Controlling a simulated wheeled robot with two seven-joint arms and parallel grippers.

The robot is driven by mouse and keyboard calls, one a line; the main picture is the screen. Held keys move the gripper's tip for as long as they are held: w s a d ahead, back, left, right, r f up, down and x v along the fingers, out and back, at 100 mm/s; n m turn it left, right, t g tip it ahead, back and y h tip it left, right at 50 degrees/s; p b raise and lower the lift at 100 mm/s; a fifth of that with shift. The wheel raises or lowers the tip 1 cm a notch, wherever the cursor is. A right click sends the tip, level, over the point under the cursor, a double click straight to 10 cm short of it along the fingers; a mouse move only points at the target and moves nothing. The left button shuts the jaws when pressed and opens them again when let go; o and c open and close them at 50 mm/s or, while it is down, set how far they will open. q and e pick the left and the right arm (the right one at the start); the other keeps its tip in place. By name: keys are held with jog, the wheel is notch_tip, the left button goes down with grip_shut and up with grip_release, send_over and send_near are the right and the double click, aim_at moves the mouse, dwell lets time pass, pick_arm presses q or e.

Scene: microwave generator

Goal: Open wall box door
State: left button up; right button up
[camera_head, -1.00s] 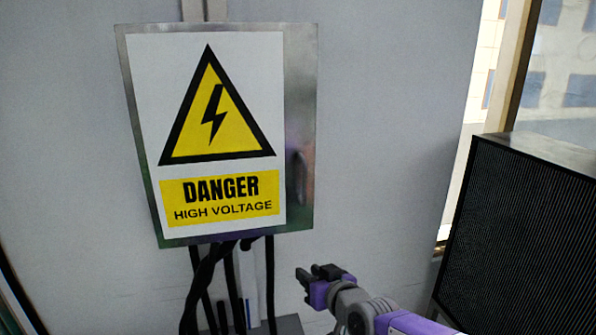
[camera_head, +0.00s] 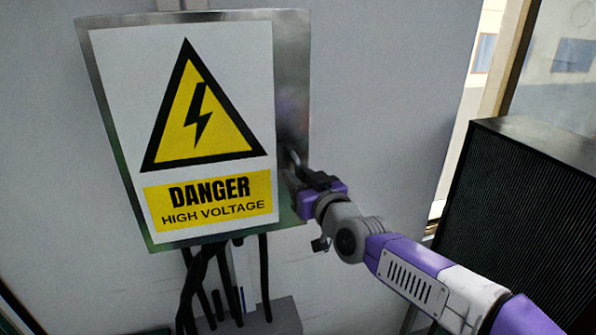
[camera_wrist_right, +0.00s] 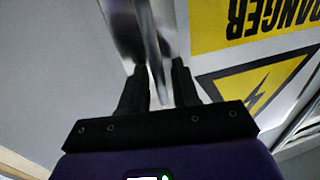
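The wall box (camera_head: 292,60) is a grey metal box with a white and yellow danger sign on its front. Its door looks shut. A metal handle (camera_head: 293,158) stands at the right side of the front, partly hidden by my right gripper (camera_head: 298,180). In the right wrist view the handle (camera_wrist_right: 150,40) runs down between the two black fingers of the right gripper (camera_wrist_right: 158,75). The fingers are apart, with the handle between them; I see no firm contact. The danger sign shows upside down at the right of that view. My left gripper is not in view.
A dark ribbed cabinet (camera_head: 520,200) stands at the right by a window. The wall between box and cabinet is clear apart from my right arm.

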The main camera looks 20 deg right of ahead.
jog(key=shift+w, duration=0.2)
grip_shut()
jog(key=shift+a, duration=0.15)
